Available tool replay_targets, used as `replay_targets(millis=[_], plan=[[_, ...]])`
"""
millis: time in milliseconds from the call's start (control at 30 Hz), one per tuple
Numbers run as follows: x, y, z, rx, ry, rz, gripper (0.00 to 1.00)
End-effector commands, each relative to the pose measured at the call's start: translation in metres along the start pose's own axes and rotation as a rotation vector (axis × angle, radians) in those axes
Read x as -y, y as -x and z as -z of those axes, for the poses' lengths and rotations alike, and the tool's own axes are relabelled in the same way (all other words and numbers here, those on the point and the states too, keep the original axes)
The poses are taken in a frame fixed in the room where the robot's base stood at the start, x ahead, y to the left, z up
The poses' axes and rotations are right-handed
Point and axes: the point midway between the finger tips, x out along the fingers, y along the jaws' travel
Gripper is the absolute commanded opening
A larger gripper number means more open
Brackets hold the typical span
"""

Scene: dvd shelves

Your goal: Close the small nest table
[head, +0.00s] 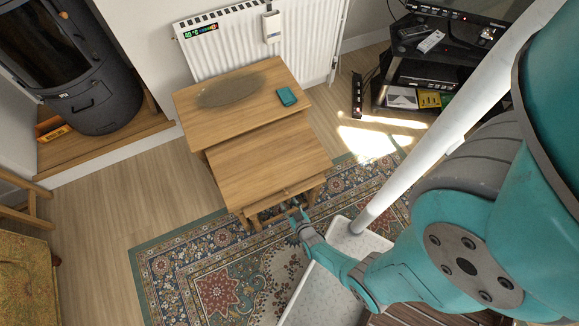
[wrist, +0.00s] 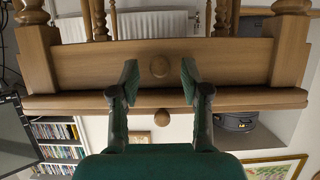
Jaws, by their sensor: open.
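A nest of wooden tables stands by the radiator. The large table (head: 205,128) is at the back, and a lower table (head: 262,165) juts out from it toward me. A narrow wooden front, the small nest table (head: 262,205), shows beneath the lower top's near edge. My gripper (head: 297,213) is at this front. A second knob (wrist: 162,117) shows beyond the rail's edge.
A teal box (head: 286,96) and an oval dark patch (head: 228,90) are on the large table top. A patterned rug (head: 220,290) lies under the front. A stove (head: 95,95) stands left, a black media stand (head: 440,70) right.

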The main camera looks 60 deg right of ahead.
Motion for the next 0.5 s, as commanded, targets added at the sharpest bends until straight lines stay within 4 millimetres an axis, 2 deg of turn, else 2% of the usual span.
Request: replay_targets(millis=[300, 367, 500], plan=[[0.0001, -0.0021, 0.0004, -0.001, 0.000, 0.000, 0.47], [0.0001, -0.0021, 0.0004, -0.001, 0.000, 0.000, 0.34], [0.0001, -0.0020, 0.0004, 0.000, 0.000, 0.000, 0.00]])
